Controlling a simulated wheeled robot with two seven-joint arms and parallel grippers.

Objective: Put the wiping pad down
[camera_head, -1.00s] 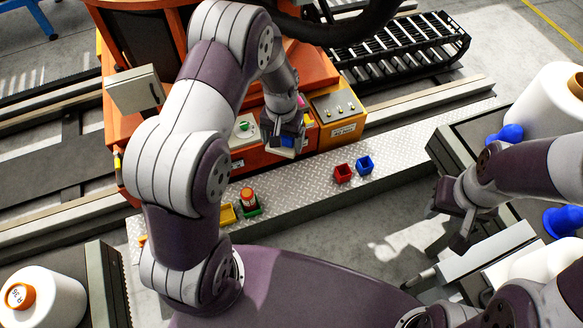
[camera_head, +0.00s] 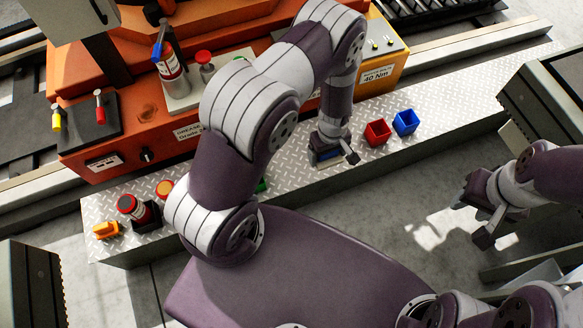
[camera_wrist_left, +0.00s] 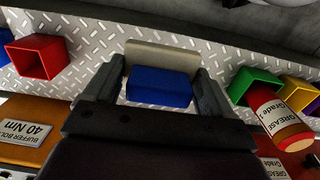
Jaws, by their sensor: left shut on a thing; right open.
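The wiping pad has a blue block (camera_wrist_left: 160,88) on a beige base (camera_wrist_left: 160,57) in the left wrist view. My left gripper (camera_head: 333,148) is shut on the blue block, with one dark finger on each side of it. In the head view the pad (camera_head: 326,158) is at or just above the patterned metal plate (camera_head: 440,97), left of the red box; I cannot tell if it touches. My right gripper (camera_head: 471,220) is open and empty over the floor at the right.
A red box (camera_head: 377,132) and a blue box (camera_head: 405,122) stand on the plate; the red one also shows in the left wrist view (camera_wrist_left: 38,57). A green box (camera_wrist_left: 245,88) with a grease cartridge (camera_wrist_left: 278,118) lies on the other side. The orange machine (camera_head: 110,145) borders the plate.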

